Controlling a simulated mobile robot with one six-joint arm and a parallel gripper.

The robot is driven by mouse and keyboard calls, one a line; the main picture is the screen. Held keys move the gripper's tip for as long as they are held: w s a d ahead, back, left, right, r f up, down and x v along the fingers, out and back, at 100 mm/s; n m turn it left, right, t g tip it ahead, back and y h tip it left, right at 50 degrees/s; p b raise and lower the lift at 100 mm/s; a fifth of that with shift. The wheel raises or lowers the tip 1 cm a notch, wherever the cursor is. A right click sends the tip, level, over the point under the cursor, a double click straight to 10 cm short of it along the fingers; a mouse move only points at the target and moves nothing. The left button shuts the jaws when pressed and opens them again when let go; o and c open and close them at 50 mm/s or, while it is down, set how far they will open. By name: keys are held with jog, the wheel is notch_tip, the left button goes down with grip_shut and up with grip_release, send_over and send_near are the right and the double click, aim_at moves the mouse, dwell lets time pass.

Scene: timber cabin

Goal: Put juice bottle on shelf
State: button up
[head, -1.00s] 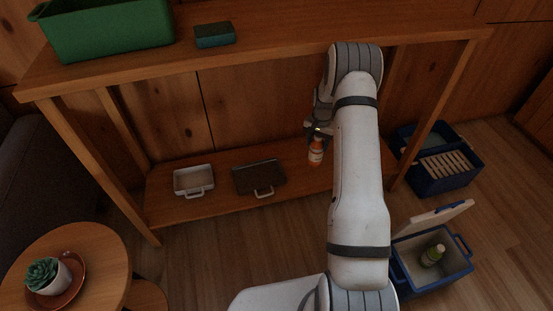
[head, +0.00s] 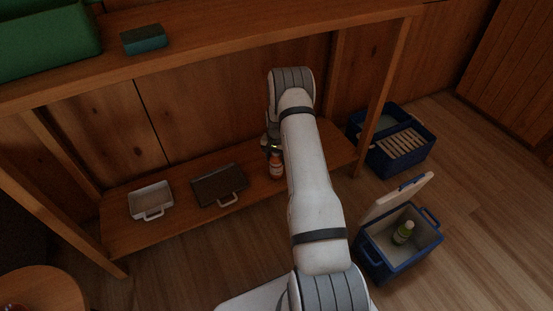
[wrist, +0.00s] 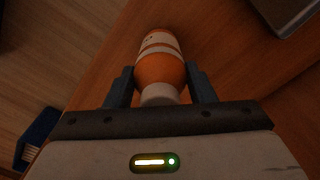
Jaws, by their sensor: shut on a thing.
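The orange juice bottle (head: 276,165) with a pale label is at the lower shelf (head: 240,207), right of the dark tray. In the wrist view the bottle (wrist: 160,62) lies between the two fingers of my gripper (wrist: 161,88), which is shut on it near its white cap. The wooden shelf surface shows close behind the bottle; I cannot tell whether its base touches the board. In the head view my gripper (head: 272,147) is partly hidden by my arm.
On the lower shelf are a white tray (head: 151,201) and a dark tray (head: 219,185). The upper board (head: 220,41) holds a green bin (head: 45,45) and a teal box (head: 144,39). On the floor at right are a blue cooler (head: 387,259) with a green bottle (head: 403,232) and a blue crate (head: 421,161).

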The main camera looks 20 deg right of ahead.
jog(key=shift+r, duration=0.1)
jog(key=o, duration=1.5)
notch_tip(320, 180, up, 12)
jog(key=p, duration=0.3)
jog(key=shift+p, duration=0.3)
